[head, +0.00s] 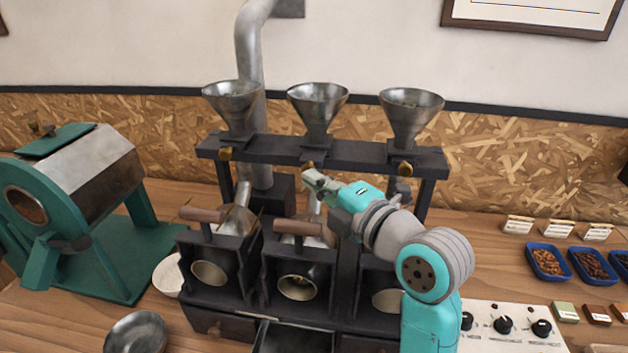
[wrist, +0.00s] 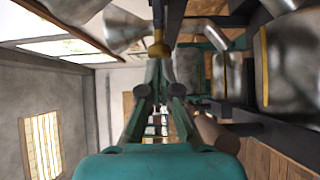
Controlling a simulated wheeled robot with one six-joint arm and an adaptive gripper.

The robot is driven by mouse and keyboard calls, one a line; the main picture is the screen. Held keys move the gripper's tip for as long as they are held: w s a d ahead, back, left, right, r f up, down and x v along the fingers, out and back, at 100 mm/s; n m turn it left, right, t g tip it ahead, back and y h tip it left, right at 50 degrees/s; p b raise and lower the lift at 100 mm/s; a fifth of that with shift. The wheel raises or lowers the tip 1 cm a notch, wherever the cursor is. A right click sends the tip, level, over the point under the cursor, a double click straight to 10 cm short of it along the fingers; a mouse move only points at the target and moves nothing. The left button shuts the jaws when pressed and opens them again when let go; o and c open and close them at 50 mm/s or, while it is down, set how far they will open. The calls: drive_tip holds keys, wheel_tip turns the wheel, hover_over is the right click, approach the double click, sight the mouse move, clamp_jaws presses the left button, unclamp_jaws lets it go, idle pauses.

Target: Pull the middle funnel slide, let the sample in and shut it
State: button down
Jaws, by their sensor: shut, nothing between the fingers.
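The middle funnel (head: 317,100) is a metal cone set in a dark rack (head: 270,148). Its slide ends in a brass knob (head: 308,166) below the rack's front edge. My gripper (head: 309,177) is just below and in front of this knob, shut and empty. In the wrist view a brass knob (wrist: 158,49) lies just beyond my fingertips (wrist: 158,75); I cannot tell whether they touch. How far the slide is out is hard to see. The middle roaster drum (head: 297,287) stands below, with a wooden handle (head: 298,228); some material seems to show in its mouth.
The left funnel (head: 232,98) and right funnel (head: 411,110) flank the middle one, with knobs (head: 226,154) and (head: 405,169) below. Another wooden handle (head: 201,214) sticks out at left. A green roaster (head: 95,185) stands far left; blue bean trays (head: 547,262) lie at right.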

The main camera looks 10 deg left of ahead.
sight(313, 165)
drive_tip(key=shift+w, duration=0.1)
drive_tip(key=w, duration=0.3)
drive_tip(key=shift+w+d+r, duration=0.1)
drive_tip(key=shift+w+d, duration=0.05)
drive_tip(key=shift+w, duration=0.15)
